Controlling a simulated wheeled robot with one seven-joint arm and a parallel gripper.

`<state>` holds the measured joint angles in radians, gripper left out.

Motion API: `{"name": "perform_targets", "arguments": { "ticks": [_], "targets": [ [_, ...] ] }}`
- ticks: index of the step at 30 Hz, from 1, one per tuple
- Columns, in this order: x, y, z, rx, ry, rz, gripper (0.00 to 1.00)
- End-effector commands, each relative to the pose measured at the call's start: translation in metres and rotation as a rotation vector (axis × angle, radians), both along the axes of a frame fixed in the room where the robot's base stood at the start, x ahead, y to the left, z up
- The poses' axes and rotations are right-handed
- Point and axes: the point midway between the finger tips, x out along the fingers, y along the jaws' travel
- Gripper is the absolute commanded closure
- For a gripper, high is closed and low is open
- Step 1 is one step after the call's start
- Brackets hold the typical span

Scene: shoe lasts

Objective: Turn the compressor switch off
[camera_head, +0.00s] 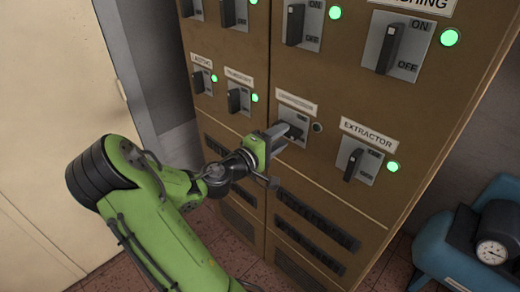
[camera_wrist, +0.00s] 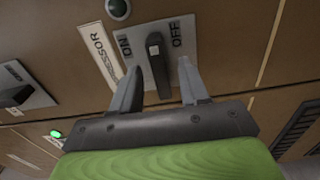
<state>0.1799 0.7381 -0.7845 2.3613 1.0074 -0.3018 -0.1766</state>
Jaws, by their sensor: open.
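The compressor switch lever (camera_wrist: 156,62) is a dark handle on a grey plate (camera_wrist: 191,25) marked ON and OFF, under a label ending in "SSOR". In the wrist view it stands between the two words; its exact angle is hard to judge. Its lamp (camera_wrist: 118,8) is dark, and the lamp also looks unlit in the head view (camera_head: 317,127). My gripper (camera_wrist: 161,66) is open, with one finger on each side of the lever and gaps visible. In the head view my gripper (camera_head: 284,135) reaches the cabinet at this switch and hides most of the lever.
The brown cabinet (camera_head: 235,130) carries several other switches with green lit lamps. The extractor switch (camera_head: 353,163) is right of my gripper, and another switch (camera_head: 238,99) is to its left. A blue tank with a gauge (camera_head: 492,252) stands on the floor at right.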

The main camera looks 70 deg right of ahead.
Motion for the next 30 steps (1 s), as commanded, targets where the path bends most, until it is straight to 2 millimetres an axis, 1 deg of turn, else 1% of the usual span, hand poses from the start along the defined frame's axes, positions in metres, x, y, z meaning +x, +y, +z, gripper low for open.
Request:
{"name": "perform_targets", "arguments": {
  "ticks": [1,6,9,12,15,18,30],
  "targets": [
    [0.008,0.014,-0.001,0.003,0.003,0.009,0.55],
    [0.028,0.059,0.0,0.002,0.003,0.01,0.55],
    [0.038,0.082,0.001,0.002,0.001,0.009,0.55],
    [0.044,0.1,0.001,0.001,0.001,0.007,0.55],
    [0.048,0.109,0.0,0.0,-0.001,0.003,0.55],
    [0.049,0.112,0.0,0.001,-0.001,0.001,0.55],
    [0.048,0.112,0.0,0.001,0.0,0.001,0.55]
  ]
}}
